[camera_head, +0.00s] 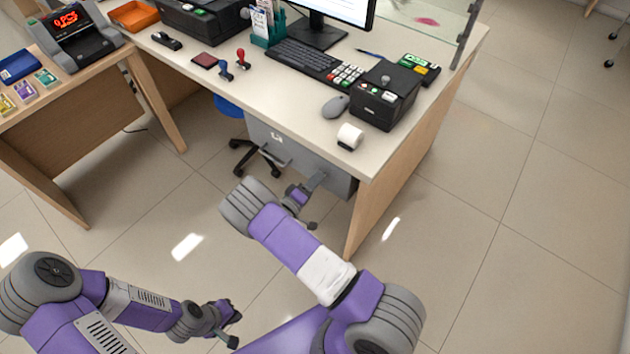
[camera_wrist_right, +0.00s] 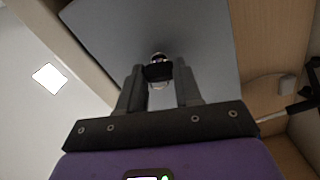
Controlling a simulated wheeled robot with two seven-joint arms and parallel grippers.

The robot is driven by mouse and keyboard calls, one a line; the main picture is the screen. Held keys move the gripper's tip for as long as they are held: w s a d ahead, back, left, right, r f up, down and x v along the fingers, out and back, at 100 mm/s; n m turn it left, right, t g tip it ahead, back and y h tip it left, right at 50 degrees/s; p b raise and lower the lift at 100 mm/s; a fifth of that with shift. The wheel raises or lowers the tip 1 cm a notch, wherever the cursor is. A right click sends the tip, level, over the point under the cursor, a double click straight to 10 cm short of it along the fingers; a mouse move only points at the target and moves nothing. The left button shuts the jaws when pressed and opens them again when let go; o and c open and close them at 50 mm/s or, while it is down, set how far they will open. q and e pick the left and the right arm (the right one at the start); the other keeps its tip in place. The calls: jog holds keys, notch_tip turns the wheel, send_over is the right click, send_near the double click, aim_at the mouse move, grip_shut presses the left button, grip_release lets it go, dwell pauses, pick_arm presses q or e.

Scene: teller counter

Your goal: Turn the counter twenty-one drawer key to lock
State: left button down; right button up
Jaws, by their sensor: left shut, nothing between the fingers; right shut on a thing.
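The grey drawer unit (camera_head: 285,148) hangs under the right part of the teller counter. In the right wrist view its grey front (camera_wrist_right: 205,40) fills the upper middle. A small dark-headed key (camera_wrist_right: 158,73) sits at a round metal lock (camera_wrist_right: 158,57) on that front. My right gripper (camera_wrist_right: 160,78) is shut on the key head, one finger on each side. In the head view my right gripper (camera_head: 317,181) reaches the drawer front, and the key is hidden there. The key's turn angle is unclear. My left gripper (camera_head: 233,309) is shut and empty, low over the floor.
The counter top (camera_head: 300,110) above holds a keyboard (camera_head: 300,60), a mouse (camera_head: 335,106), a black printer (camera_head: 384,95) and a paper roll (camera_head: 350,136). The counter's wooden side panel (camera_head: 395,165) stands right of the drawer. A chair base (camera_head: 258,158) stands behind-left. Floor at right is clear.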

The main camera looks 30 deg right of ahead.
jog(key=shift+n, duration=1.6)
jog(key=o, duration=1)
jog(key=shift+o, duration=0.2)
jog(key=p+v, duration=0.1)
jog(key=v, duration=0.6)
jog(key=shift+a+p, duration=0.25)
jog(key=shift+p, duration=0.1)
jog(key=shift+s, duration=0.1)
